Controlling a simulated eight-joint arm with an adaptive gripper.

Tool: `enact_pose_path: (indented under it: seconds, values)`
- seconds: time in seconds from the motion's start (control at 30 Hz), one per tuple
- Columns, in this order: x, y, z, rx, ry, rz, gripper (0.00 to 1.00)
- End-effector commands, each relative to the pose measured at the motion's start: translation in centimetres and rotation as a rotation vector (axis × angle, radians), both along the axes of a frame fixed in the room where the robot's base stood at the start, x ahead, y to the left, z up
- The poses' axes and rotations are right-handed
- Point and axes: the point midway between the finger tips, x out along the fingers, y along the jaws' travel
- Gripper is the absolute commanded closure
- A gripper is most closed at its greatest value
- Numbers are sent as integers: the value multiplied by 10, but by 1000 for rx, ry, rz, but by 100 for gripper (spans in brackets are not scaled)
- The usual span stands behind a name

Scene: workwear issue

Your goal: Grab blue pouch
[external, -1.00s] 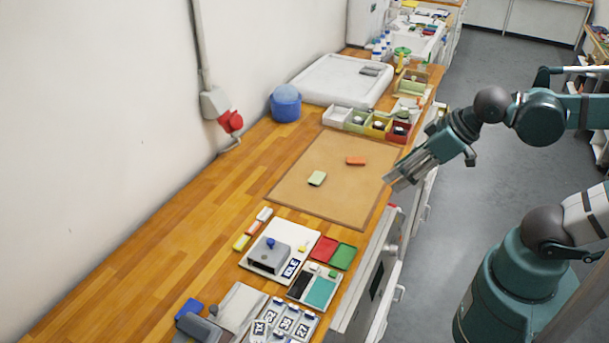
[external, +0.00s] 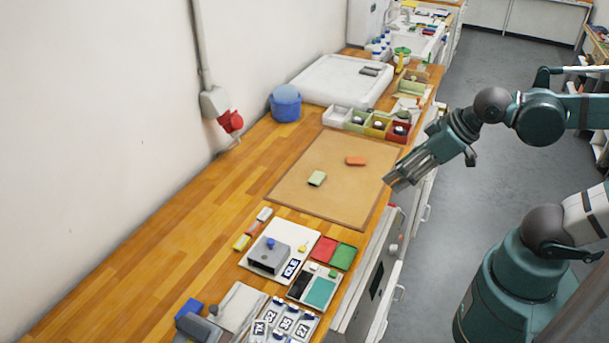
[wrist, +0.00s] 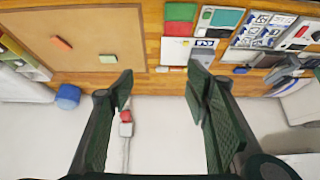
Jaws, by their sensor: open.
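No item on the tan mat (external: 335,200) is blue. An orange pouch-like piece (external: 356,161) and a pale green one (external: 317,178) lie there apart, and also show in the wrist view as an orange (wrist: 61,43) and a green piece (wrist: 108,59). A small blue block-like item (external: 190,309) lies at the near end of the bench, beside a grey device; it also shows in the wrist view (wrist: 241,70). I cannot tell whether it is the blue pouch. My gripper (external: 394,182) is open and empty near the mat's right edge; its fingers (wrist: 160,84) frame wall and bench edge.
A round blue container (external: 286,103) stands by the wall. Small coloured bins (external: 378,127) line the mat's far side. A white board with a grey device (external: 270,255) and red and green trays (external: 334,252) are nearer. The bench's left part is clear.

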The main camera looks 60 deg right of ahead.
Motion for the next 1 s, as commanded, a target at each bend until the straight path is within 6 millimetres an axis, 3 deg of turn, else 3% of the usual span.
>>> enact_pose_path:
  seconds: [0.47, 1.0]
  values:
    - [12, 5, 7, -13, 13, 31, 52]
    - [80, 39, 34, -96, 95, 223, 52]
